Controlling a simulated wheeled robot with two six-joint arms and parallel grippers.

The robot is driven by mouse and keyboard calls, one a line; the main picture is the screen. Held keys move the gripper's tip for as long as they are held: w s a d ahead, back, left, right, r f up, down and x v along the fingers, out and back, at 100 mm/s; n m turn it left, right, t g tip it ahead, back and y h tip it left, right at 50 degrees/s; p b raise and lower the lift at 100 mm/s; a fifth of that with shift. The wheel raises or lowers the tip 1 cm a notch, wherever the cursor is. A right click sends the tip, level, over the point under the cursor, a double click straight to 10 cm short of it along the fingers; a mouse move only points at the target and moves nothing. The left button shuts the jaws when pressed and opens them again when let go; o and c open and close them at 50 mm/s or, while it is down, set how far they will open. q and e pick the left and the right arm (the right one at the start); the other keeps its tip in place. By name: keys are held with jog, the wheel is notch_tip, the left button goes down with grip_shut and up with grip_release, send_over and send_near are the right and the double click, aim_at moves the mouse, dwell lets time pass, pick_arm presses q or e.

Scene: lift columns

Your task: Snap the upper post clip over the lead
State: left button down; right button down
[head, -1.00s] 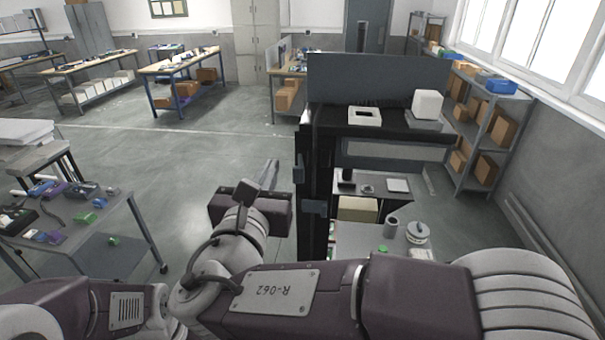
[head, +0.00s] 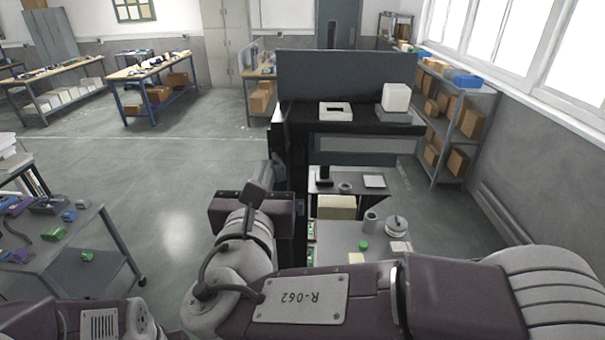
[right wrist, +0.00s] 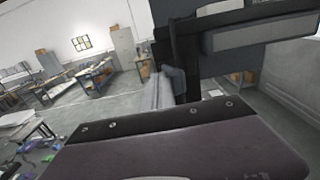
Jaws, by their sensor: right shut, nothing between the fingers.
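The dark upright post (head: 299,185) stands at the left front of the black workstation, and it also shows in the right wrist view (right wrist: 186,60). A grey clip (right wrist: 174,82) sits on the post's side in the right wrist view. My right gripper (head: 276,170) is shut and empty, its tips close beside the post at about the upper clip's height. In the right wrist view its fingers (right wrist: 158,92) are just left of the clip; I cannot tell if they touch. The lower clip is hidden behind my right wrist. I cannot make out the lead. My left gripper is out of view.
A grey cart (head: 75,255) stands at left. The floor between is clear.

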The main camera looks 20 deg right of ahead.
jog(key=v, duration=0.2)
jog(key=d+v, duration=0.1)
jog(key=v, duration=0.1)
jog(key=shift+s+a, duration=0.15)
jog(key=shift+s, duration=0.3)
dwell(0.5)
jog(key=d, duration=0.2)
jog(key=shift+s+d, duration=0.35)
jog(key=shift+s, duration=0.05)
jog(key=shift+w, duration=0.25)
